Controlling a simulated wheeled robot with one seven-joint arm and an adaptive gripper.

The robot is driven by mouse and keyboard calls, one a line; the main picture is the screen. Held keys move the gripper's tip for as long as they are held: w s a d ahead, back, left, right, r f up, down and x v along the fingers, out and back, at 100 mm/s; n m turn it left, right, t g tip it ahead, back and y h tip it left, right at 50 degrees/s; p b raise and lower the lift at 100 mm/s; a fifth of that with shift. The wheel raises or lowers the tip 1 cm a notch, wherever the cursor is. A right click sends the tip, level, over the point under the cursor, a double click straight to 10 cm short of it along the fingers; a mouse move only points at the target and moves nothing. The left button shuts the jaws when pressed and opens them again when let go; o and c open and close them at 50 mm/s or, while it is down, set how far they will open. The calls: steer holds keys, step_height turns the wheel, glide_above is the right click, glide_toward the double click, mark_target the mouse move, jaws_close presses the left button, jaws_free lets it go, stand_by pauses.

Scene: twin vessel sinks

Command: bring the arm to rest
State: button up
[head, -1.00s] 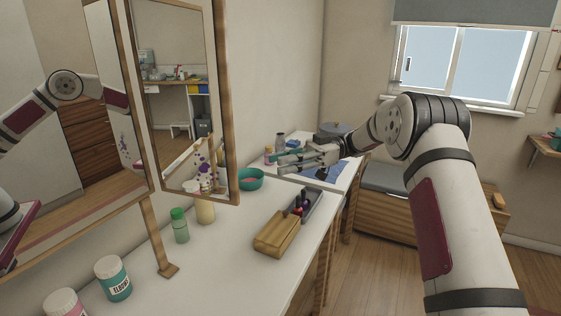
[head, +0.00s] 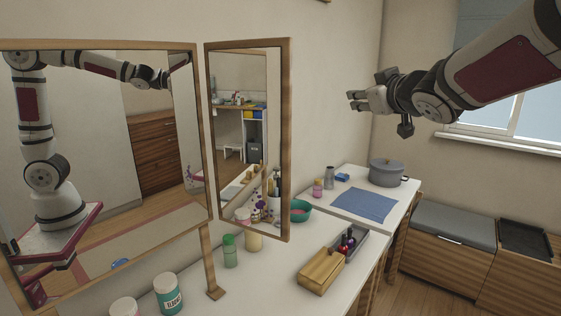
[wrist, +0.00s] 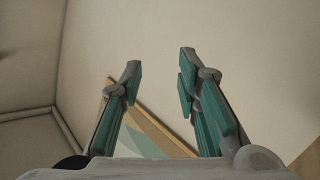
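My gripper (head: 357,99) is raised high in front of the wall at the upper right of the head view, well above the counters. My arm (head: 500,62) reaches in from the right edge. In the wrist view my gripper (wrist: 160,72) has its two teal-padded fingers apart, with nothing between them. Beyond the fingers are the plain wall and part of a wood-edged thing (wrist: 150,135) that I cannot identify. My gripper touches nothing that I can see.
A wood-framed folding mirror (head: 285,140) stands at the left and reflects my arm. A white counter (head: 250,290) holds jars, a wooden box (head: 320,272) and a grey tray (head: 372,242). Farther back are a blue cloth (head: 365,204) and a grey pot (head: 387,172).

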steer(key=s+d+f+m+g+h+p, duration=0.1)
steer(key=s+d+f+m+g+h, duration=0.2)
steer(key=s, duration=0.7)
steer(key=s+a+f+m+g, duration=0.1)
steer(key=s+f+g, duration=0.2)
steer(key=s, duration=0.8)
steer(key=s+a+f+m+g+p, duration=0.1)
steer(key=s+f+g, duration=0.2)
steer(key=s+f, duration=0.4)
steer(key=s+a+f+m+g+p, duration=0.1)
steer(key=s+f+g, duration=0.2)
steer(key=s, duration=1.2)
steer(key=shift+f, duration=0.95)
